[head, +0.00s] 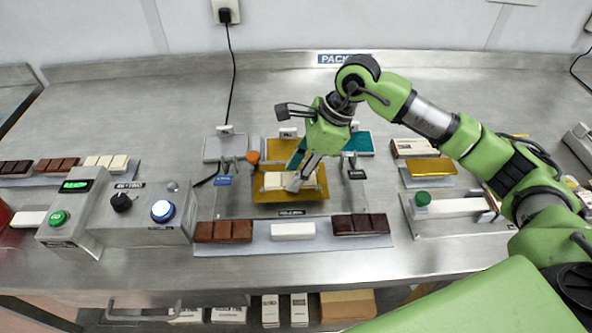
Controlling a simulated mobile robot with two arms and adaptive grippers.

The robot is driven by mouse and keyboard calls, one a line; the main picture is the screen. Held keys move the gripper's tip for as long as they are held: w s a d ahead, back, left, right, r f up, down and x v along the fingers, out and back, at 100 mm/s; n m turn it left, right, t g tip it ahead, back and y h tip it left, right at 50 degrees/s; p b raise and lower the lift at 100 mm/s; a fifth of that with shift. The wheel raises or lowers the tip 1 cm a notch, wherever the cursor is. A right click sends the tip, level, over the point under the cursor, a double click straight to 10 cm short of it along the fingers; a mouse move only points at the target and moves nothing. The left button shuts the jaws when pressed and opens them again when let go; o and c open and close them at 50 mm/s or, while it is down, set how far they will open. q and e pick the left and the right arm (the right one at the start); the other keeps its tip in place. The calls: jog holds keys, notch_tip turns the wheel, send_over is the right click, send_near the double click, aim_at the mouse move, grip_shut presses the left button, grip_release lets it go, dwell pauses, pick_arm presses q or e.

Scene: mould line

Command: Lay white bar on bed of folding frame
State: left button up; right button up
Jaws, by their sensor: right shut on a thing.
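The white bar (274,181) is segmented and cream-white. It is at the gold foil (290,197) in the middle of the folding frame. I cannot tell whether it touches the foil or is just above it. My right gripper (298,182) is shut on the bar, pointing down from the upper right, and its fingers hide part of the bar. The folding frame has a grey plate (222,147) at left, a teal plate (360,143) at right and an orange knob (253,157). Its bed is mostly hidden by the foil. My left gripper is not in view.
In front lies a pale strip (262,245) with a brown bar (223,231), a white marked rectangle (292,230) and a dark bar (360,224). A button box (150,222) stands at left. A fixture with a green knob (422,198) stands at right.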

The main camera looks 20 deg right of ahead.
jog(key=o, duration=1.2)
